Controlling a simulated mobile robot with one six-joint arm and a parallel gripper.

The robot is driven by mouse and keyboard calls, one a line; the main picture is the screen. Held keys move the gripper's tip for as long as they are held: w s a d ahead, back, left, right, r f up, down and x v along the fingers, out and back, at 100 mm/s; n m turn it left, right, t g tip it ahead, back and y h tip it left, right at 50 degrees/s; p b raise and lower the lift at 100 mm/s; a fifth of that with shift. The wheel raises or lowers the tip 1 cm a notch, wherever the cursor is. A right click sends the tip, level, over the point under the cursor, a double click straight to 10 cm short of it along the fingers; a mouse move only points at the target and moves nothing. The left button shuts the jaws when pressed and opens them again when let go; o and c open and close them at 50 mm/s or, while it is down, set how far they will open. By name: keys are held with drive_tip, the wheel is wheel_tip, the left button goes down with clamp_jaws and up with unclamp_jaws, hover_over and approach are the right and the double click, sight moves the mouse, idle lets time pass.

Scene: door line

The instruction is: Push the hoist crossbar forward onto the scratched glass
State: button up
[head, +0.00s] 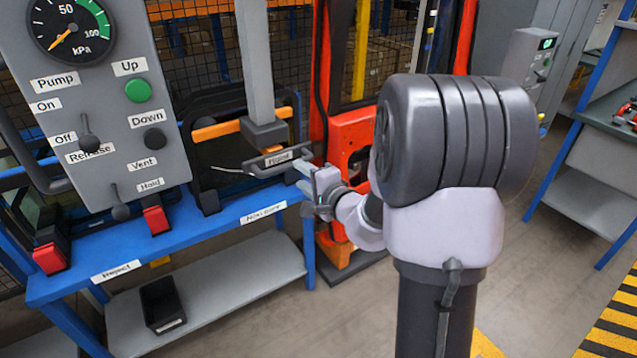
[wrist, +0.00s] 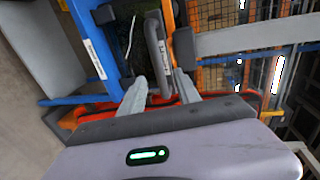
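The hoist crossbar (head: 278,158) is a dark bar labelled "Hoist" below a thick grey vertical post in the head view. It also shows in the wrist view (wrist: 157,52), just beyond and between my fingertips. My gripper (head: 304,178) is near the right end of the crossbar; its two fingers stand apart in the wrist view (wrist: 160,80), with nothing clearly held between them. Whether a finger touches the bar, I cannot tell. The scratched glass (head: 225,178) appears as a dark pane with a pale curved line, behind and left of the crossbar, partly hidden by it.
A blue bench edge (head: 205,235) runs below the glass, with a grey shelf underneath holding a black bin (head: 162,304). A grey control panel (head: 90,100) with gauge and levers stands at left. An orange-red machine (head: 352,140) stands behind my gripper.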

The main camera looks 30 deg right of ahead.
drive_tip(key=v, duration=0.8)
drive_tip(key=shift+s, duration=0.2)
drive_tip(key=shift+a, duration=0.1)
